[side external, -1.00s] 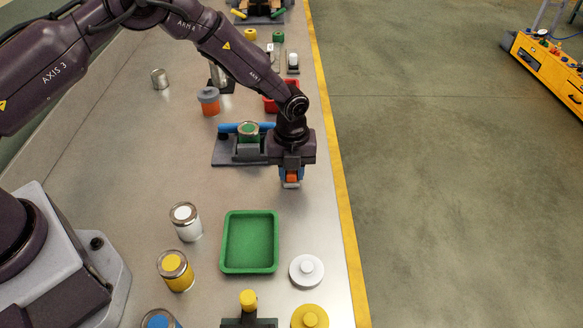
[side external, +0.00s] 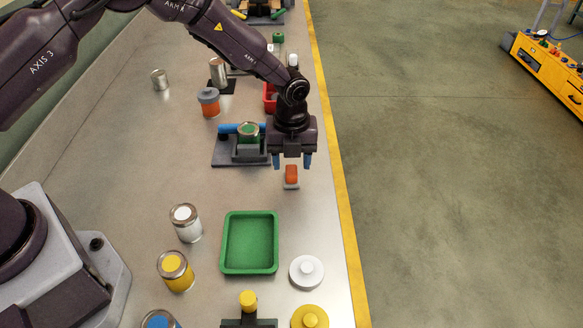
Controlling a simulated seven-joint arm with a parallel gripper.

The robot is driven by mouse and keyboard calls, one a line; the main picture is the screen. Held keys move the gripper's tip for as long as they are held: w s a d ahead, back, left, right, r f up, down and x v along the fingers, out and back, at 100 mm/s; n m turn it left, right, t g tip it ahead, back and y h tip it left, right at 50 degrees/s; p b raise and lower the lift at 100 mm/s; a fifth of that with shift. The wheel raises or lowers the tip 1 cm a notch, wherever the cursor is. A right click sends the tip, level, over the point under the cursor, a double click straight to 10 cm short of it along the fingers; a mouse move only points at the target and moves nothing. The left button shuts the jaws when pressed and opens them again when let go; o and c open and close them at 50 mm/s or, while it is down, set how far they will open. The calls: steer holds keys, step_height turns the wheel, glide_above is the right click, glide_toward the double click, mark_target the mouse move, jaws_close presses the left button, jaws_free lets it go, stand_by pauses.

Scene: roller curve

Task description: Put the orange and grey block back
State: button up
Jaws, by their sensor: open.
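The orange and grey block (side external: 291,176) rests on the bench, orange part on top and grey part below, near the yellow-edged right side. My gripper hides part of the fixture's right end.
A green tray (side external: 226,250) lies in front, with a white lidded disc (side external: 307,271) to its right. White-topped (side external: 187,224) and yellow-topped (side external: 176,272) cans stand at left. An orange and grey jar (side external: 209,101) and red tray (side external: 270,97) are behind.

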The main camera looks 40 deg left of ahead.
step_height(320, 180, up, 9)
step_height(320, 180, up, 9)
steer(key=n+t, duration=0.1)
steer(key=n, duration=0.4)
glide_above(291, 170)
steer(key=s+a, duration=0.2)
steer(key=s, duration=0.1)
steer(key=s+a+r+n+t, duration=0.2)
steer(key=s+a+r+n, duration=0.2)
steer(key=s+r+n, duration=0.4)
steer(key=s+a+r+n+t, duration=0.1)
steer(key=s+r+n, duration=0.1)
steer(key=s+n, duration=0.5)
steer(key=s+a+r+n+t, duration=0.1)
steer(key=s+a+r+n, duration=0.1)
steer(key=s+n, duration=0.5)
steer(key=s, duration=0.3)
steer(key=shift+a+r+t, duration=0.2)
steer(key=shift+a+t, duration=0.05)
steer(key=shift+t, duration=0.05)
